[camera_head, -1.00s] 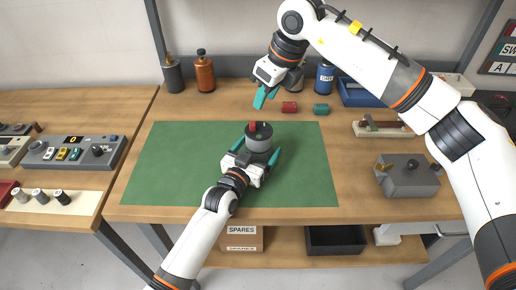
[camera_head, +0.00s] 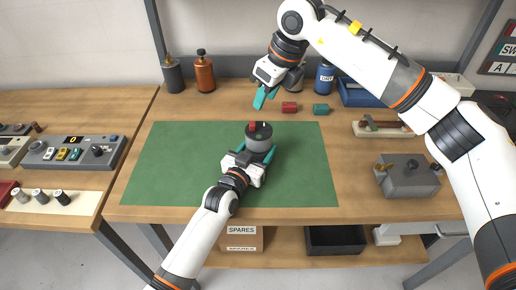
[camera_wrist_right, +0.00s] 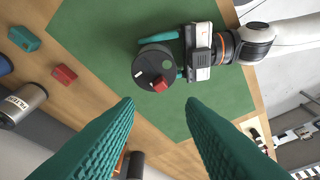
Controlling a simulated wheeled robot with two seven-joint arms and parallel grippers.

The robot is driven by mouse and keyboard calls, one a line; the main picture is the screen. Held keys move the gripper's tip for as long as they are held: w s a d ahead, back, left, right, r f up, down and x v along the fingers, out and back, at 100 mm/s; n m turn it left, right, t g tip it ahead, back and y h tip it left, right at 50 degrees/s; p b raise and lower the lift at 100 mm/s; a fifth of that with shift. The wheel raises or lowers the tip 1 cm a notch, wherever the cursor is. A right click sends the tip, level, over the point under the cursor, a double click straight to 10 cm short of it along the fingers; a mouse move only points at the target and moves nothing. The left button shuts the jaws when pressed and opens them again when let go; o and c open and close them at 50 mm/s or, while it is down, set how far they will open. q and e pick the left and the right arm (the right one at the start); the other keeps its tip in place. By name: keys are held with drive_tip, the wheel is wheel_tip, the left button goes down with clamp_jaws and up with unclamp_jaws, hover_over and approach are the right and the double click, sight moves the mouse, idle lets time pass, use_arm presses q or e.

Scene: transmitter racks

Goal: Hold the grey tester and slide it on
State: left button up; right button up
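The grey tester (camera_head: 258,141) is a round grey body with a dark top and a red knob, upright on the green mat (camera_head: 180,165). It also shows in the right wrist view (camera_wrist_right: 151,66). My left gripper (camera_head: 256,155) comes from the near side with its teal fingers closed in on either side of the tester, and appears shut on it. The far ends of these fingers are partly hidden by the tester. My right gripper (camera_head: 264,97) hangs above the back of the mat. Its fingers are wide apart and empty in its wrist view (camera_wrist_right: 160,108).
Red (camera_head: 289,107) and teal (camera_head: 321,109) small blocks lie behind the mat. A grey box with brass terminals (camera_head: 408,178) stands at right. The mat's left part is clear.

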drive_tip(key=shift+c, duration=0.4)
drive_tip(key=shift+a+m, duration=0.1)
drive_tip(key=shift+m, duration=0.3)
drive_tip(key=c, duration=0.6)
drive_tip(key=shift+w+a+m, duration=0.1)
drive_tip(key=shift+m, duration=0.5)
clamp_jaws()
drive_tip(key=a+m, duration=0.1)
drive_tip(key=m, duration=0.8)
drive_tip(key=w+a+m+g, duration=0.1)
drive_tip(key=a+m, duration=0.1)
drive_tip(key=m, duration=0.6)
drive_tip(key=w+a+m+g, duration=0.1)
drive_tip(key=a+m, duration=0.1)
drive_tip(key=m, duration=0.7)
drive_tip(key=shift+w+r+m+y, duration=0.1)
drive_tip(key=shift+r+m+y, duration=0.2)
